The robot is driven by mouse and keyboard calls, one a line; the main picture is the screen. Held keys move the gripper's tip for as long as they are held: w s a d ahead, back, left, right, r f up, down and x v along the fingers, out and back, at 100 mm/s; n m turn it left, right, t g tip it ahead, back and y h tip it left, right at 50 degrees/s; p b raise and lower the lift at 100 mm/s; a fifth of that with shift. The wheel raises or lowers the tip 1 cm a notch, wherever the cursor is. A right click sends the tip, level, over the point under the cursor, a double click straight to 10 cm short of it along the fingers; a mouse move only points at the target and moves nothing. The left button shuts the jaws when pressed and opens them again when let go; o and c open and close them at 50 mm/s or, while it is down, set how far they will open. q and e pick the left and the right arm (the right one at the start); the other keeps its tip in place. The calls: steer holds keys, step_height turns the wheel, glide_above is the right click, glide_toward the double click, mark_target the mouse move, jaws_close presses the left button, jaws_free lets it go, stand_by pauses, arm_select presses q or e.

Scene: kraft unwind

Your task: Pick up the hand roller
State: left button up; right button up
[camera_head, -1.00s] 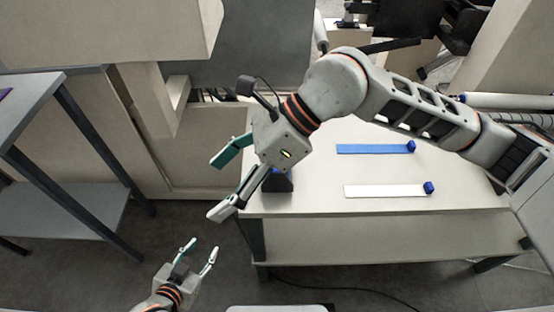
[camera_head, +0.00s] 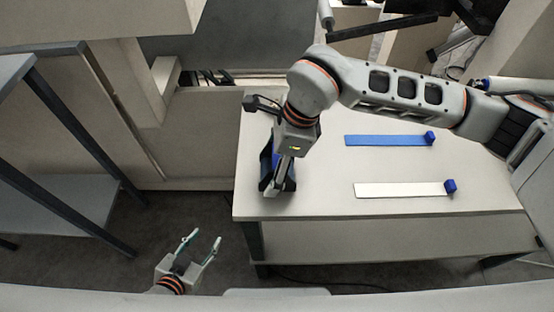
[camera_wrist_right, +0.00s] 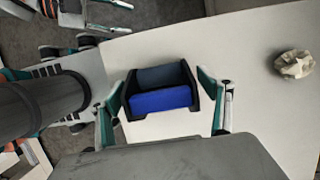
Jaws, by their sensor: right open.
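A blue block-like piece in a black frame (camera_wrist_right: 160,101) sits near the left end of the white table (camera_head: 330,208). It could be the hand roller, but I cannot tell for sure. My right gripper (camera_wrist_right: 165,90) is open, with one finger on each side of this piece in the right wrist view. A gap shows at the right finger; contact at the left is unclear. In the head view my right gripper (camera_head: 280,180) partly hides the piece. My left gripper (camera_head: 203,238) is open and empty, low and in front of the table.
A blue strip (camera_head: 385,140) and a white strip (camera_head: 400,190), each with a blue cube at its right end, lie on the table. A crumpled pale lump (camera_wrist_right: 294,64) lies on the table in the right wrist view. A grey shelf (camera_head: 60,200) stands at left.

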steer(key=shift+a+f, duration=0.15)
steer(key=shift+f, duration=0.4)
steer(key=c, duration=1.3)
steer(key=shift+r, duration=0.15)
step_height(320, 180, up, 20)
steer(key=shift+f, duration=0.1)
